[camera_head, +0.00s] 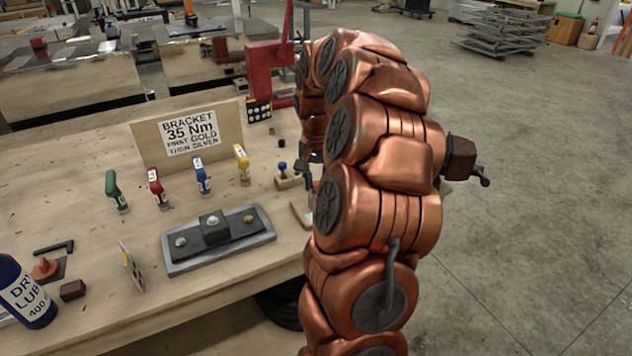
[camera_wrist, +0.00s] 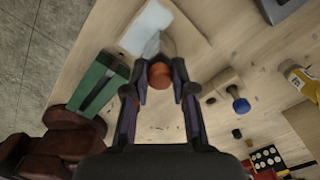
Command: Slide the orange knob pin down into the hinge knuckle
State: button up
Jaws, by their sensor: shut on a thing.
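In the wrist view, my gripper (camera_wrist: 160,88) is shut on the orange knob (camera_wrist: 160,76) of the pin, with a dark finger on each side. The pin's shank is hidden below the knob. Just beyond the knob, a grey metal piece (camera_wrist: 153,46), perhaps the hinge, stands by a pale plate (camera_wrist: 146,28) on the bench. I cannot tell whether the pin sits in the knuckle or above it. In the head view my copper arm hides the knob and most of the gripper.
A blue knob (camera_wrist: 240,105) stands on a wooden block (camera_wrist: 226,86) to the right. Several coloured-handled tools, including a yellow one (camera_head: 242,164), and a grey tray (camera_head: 240,254) occupy the bench left of my arm.

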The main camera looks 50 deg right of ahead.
aim_at(316, 183)
jog(key=o, duration=0.9)
jog(key=shift+o, duration=0.2)
notch_tip(316, 183, up, 12)
jog(key=b, duration=0.2)
jog(key=shift+r, duration=0.1)
jog(key=s+a+f+n, duration=0.2)
jog(key=s+a+n, duration=0.15)
jog(key=a, duration=0.75)
jog(key=s+a+f+n, duration=0.2)
jog(key=s+a+n, duration=0.15)
jog(key=a, duration=0.75)
jog(key=s+a+f+n+g, duration=0.1)
jog(key=s+a+f+n, duration=0.2)
jog(key=s+a+f, duration=0.2)
jog(key=s+a+f+n, duration=0.2)
jog(key=s+a+f, duration=0.3)
jog(key=s, duration=0.6)
jog(key=shift+s+a+n+g, duration=0.15)
jog(key=shift+s+n+g, duration=0.2)
jog(key=shift+n+g, duration=0.05)
